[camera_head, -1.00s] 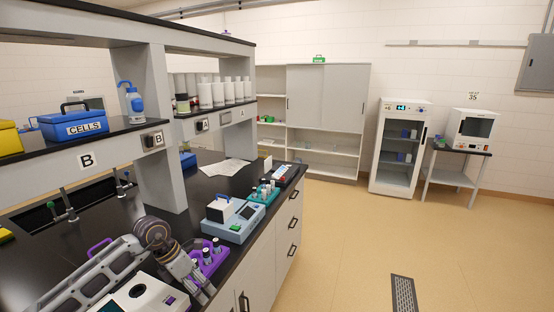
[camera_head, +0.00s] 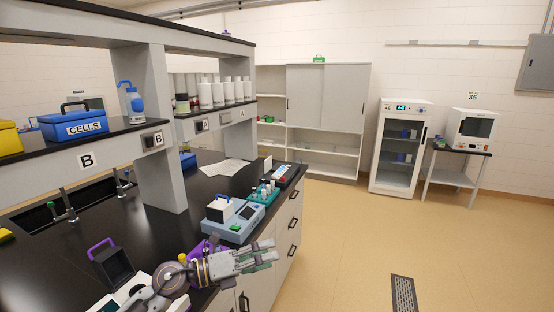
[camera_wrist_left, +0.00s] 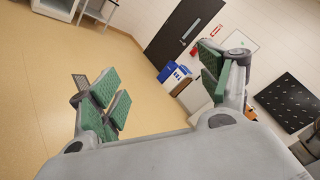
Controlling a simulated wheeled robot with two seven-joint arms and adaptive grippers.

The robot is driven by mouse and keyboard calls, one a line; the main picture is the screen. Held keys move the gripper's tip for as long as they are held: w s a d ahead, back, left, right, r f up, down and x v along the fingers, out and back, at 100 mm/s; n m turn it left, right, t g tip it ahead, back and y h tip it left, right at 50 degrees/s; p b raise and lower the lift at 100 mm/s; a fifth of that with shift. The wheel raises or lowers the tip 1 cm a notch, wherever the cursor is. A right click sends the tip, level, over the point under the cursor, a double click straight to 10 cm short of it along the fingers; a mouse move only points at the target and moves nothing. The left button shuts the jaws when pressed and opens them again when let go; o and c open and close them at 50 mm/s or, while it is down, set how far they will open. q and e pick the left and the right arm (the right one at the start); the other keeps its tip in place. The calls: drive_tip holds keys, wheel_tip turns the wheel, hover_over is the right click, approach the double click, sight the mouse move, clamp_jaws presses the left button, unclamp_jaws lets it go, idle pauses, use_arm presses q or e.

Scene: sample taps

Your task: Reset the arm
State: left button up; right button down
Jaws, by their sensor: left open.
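My left gripper (camera_head: 264,256) shows at the bottom middle of the head view, above the front edge of the black bench and pointing right. In the left wrist view its green-padded fingers (camera_wrist_left: 165,85) are spread wide with nothing between them. Beyond them are the floor, a dark door and a wall. My left forearm comes in low at the bottom and hides part of the purple rack (camera_head: 196,252) on the bench. My right gripper does not show.
A blue-grey device (camera_head: 234,222) and a teal rack (camera_head: 262,191) stand on the bench (camera_head: 150,235) behind the gripper. A white device (camera_head: 122,295) is at the bottom left. A blue CELLS box (camera_head: 76,127) sits on the shelf. The floor (camera_head: 350,235) at right is clear.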

use_arm(q)
drive_tip(key=w+a+r+n+t+y, duration=0.2)
drive_tip(key=a+n+t+y, duration=0.25)
drive_tip(key=n+t, duration=0.4)
drive_tip(key=w+a+r+n+t+y, duration=0.2)
drive_tip(key=a+n+t+y, duration=0.25)
drive_tip(key=n, duration=0.65)
drive_tip(key=s+a+f+n+g+y, duration=0.2)
drive_tip(key=a+f+n+g+y, duration=0.1)
drive_tip(key=a+f+n+y, duration=0.35)
drive_tip(key=s+a+f+n+g+y, duration=0.25)
drive_tip(key=a+f+n, duration=0.25)
drive_tip(key=f+n, duration=0.3)
drive_tip(key=s+d+f+n+g+h, duration=0.1)
drive_tip(key=s+f+g, duration=0.4)
drive_tip(key=s+f, duration=0.45)
drive_tip(key=s+f+n+g, duration=0.2)
drive_tip(key=s+f+g, duration=0.4)
drive_tip(key=s, duration=0.6)
wheel_tip(320, 180, down, 33)
drive_tip(key=s, duration=0.2)
drive_tip(key=s+a+f+g, duration=0.1)
drive_tip(key=s+a+f, duration=0.1)
drive_tip(key=s+f, duration=0.7)
drive_tip(key=s+a+f+g, duration=0.1)
drive_tip(key=s+a+f, duration=0.1)
drive_tip(key=s+f, duration=0.8)
drive_tip(key=s, duration=0.3)
drive_tip(key=shift+s+f+m, duration=0.2)
drive_tip(key=shift+f+m, duration=0.1)
